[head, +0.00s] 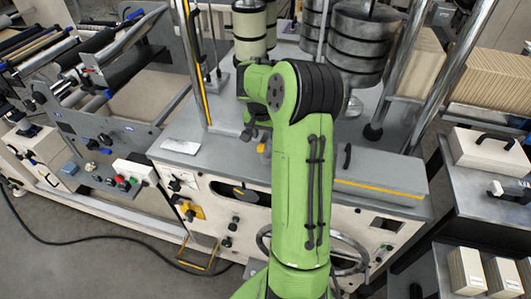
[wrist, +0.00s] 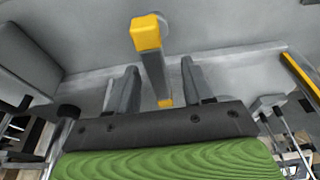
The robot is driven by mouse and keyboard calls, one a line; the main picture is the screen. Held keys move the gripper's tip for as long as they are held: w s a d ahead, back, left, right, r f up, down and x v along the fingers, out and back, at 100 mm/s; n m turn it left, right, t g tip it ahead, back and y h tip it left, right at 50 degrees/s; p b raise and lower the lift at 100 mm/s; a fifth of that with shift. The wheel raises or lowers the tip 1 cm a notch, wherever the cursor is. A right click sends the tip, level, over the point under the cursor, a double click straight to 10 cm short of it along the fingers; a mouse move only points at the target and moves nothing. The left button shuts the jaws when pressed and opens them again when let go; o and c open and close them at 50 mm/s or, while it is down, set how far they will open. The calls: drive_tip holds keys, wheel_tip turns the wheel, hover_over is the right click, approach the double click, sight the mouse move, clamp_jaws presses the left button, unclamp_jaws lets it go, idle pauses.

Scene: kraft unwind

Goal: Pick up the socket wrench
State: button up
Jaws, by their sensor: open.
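A grey bar with yellow ends (wrist: 151,62), which looks like the socket wrench, shows in the wrist view. It lies in line with the gap between the two dark fingers of my gripper (wrist: 160,82), with its near yellow end low in that gap. The fingers are apart, with space on both sides of the bar; I cannot tell how far above it they are. In the head view, my gripper (head: 254,132) is over the machine's grey top, largely hidden behind my green arm. Small yellow bits (head: 261,148) show beside it, but the wrench's shape is not clear there.
The grey machine top (head: 215,155) carries stacked dark discs (head: 358,45) behind and chrome posts (head: 457,60) on the right. A white sheet (head: 181,146) lies at its left. A bench with white boxes (head: 488,150) stands at right. A roller machine (head: 100,90) fills the left.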

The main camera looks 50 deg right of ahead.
drive_tip(key=x, duration=0.3)
drive_tip(key=shift+d+f, duration=0.15)
drive_tip(key=shift+d, duration=0.15)
drive_tip(key=shift+a, duration=0.15)
drive_tip(key=shift+c, duration=0.3)
clamp_jaws()
